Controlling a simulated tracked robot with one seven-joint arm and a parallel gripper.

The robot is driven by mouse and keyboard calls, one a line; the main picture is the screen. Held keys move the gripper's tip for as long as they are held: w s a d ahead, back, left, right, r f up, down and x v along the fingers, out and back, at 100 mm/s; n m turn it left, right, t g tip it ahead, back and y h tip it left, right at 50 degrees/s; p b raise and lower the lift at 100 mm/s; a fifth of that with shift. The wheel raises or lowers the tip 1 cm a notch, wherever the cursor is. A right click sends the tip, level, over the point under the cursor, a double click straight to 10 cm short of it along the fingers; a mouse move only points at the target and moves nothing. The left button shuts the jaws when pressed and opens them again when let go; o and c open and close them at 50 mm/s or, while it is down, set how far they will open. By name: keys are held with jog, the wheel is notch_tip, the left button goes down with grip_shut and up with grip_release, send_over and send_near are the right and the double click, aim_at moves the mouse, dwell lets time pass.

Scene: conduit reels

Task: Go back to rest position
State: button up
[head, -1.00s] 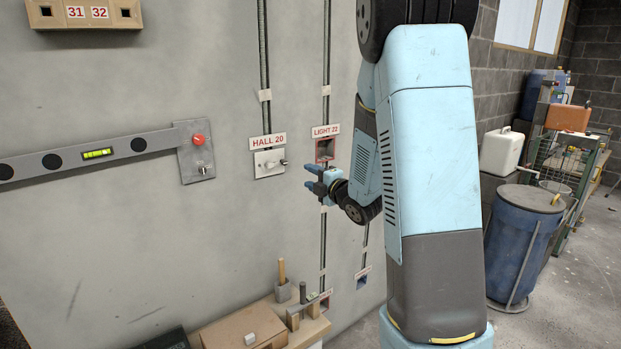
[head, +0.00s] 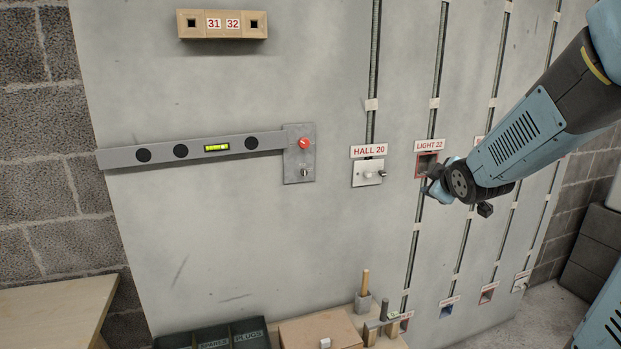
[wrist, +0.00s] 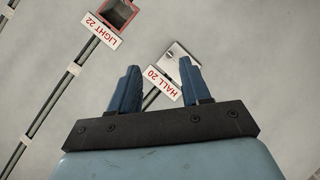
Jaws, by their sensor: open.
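My gripper (head: 433,188) is in front of the wall panel, just below the red-framed LIGHT 22 box (head: 427,164) and right of the HALL 20 switch plate (head: 368,173). In the wrist view my gripper (wrist: 159,72) shows two blue fingers spread apart with nothing between them. The wrist view also shows the HALL 20 plate (wrist: 180,60) beyond the fingers and the LIGHT 22 box (wrist: 118,13) at the upper left. My arm reaches in from the right in the head view. I cannot tell the exact gap between the fingers and the panel.
A spirit level (head: 190,149) is on the panel at left, beside a plate with a red knob (head: 304,143). Below are a cardboard box (head: 318,332), a dark parts bin (head: 215,338) and tools. A wooden bench (head: 50,310) is at lower left. Open floor shows at lower right.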

jog(key=s+a+m+g, duration=0.2)
jog(key=s+m, duration=0.1)
jog(key=s, duration=0.6)
jog(key=s+a+r+m+g, duration=0.1)
jog(key=s+a+m+g, duration=0.1)
jog(key=s, duration=0.7)
jog(key=s+a+m+g, duration=0.2)
jog(key=s+m, duration=0.3)
jog(key=s, duration=0.4)
jog(key=shift+a+r+m+g, duration=0.15)
jog(key=shift+a+m+g, duration=0.25)
jog(key=shift+g, duration=0.4)
